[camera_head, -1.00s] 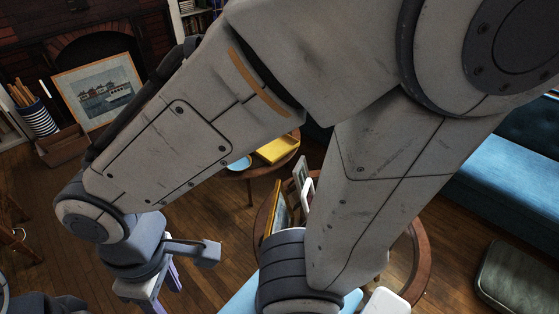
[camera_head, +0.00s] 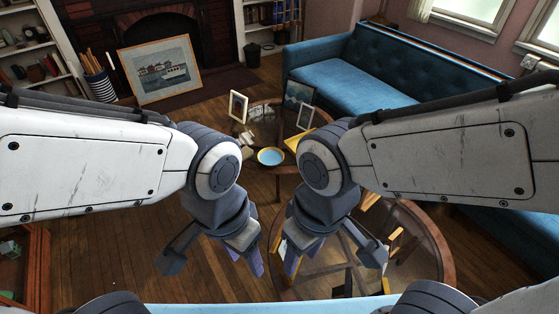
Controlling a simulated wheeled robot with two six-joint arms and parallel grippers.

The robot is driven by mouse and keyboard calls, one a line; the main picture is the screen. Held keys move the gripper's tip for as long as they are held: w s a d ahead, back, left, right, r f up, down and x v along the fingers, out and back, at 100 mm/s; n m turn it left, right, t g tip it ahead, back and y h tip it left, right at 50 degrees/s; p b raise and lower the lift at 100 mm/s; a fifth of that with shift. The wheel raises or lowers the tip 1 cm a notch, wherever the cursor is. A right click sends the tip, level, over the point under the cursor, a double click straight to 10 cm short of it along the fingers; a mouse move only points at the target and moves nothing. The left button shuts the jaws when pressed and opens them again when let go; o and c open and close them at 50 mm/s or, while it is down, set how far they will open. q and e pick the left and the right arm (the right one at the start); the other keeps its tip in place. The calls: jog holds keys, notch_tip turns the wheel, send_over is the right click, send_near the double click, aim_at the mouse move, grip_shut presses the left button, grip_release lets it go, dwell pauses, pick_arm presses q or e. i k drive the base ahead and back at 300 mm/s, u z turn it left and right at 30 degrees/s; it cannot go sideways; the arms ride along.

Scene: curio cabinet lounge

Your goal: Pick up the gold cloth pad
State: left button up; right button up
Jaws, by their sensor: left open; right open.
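A yellow, flat item (camera_head: 297,141) that looks like the gold cloth pad lies on the far round table (camera_head: 262,113) in the head view. My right arm hides part of it, so its full outline cannot be told. My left gripper (camera_head: 243,260) is open and empty, pointing down left of the near round table. My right gripper (camera_head: 285,257) is open and empty, pointing down over the left edge of that table. Both grippers are apart from the yellow item, nearer to me than it is.
A blue dish (camera_head: 270,156) and standing photo frames (camera_head: 238,106) are on the far table. The near glass-topped table (camera_head: 425,245) holds more frames, partly hidden. A blue sofa (camera_head: 345,85) stands behind. A framed picture (camera_head: 160,70) leans by the fireplace. Wood floor (camera_head: 110,255) is open at left.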

aim_at(247, 153)
jog(key=u, duration=0.75)
jog(key=k, duration=0.65)
jog(key=u, duration=0.7)
jog(key=i, duration=2.75)
jog(key=z, duration=1.5)
jog(key=i, duration=0.85)
jog(key=z, duration=1.15)
jog(key=i, duration=0.25)
jog(key=z, duration=0.15)
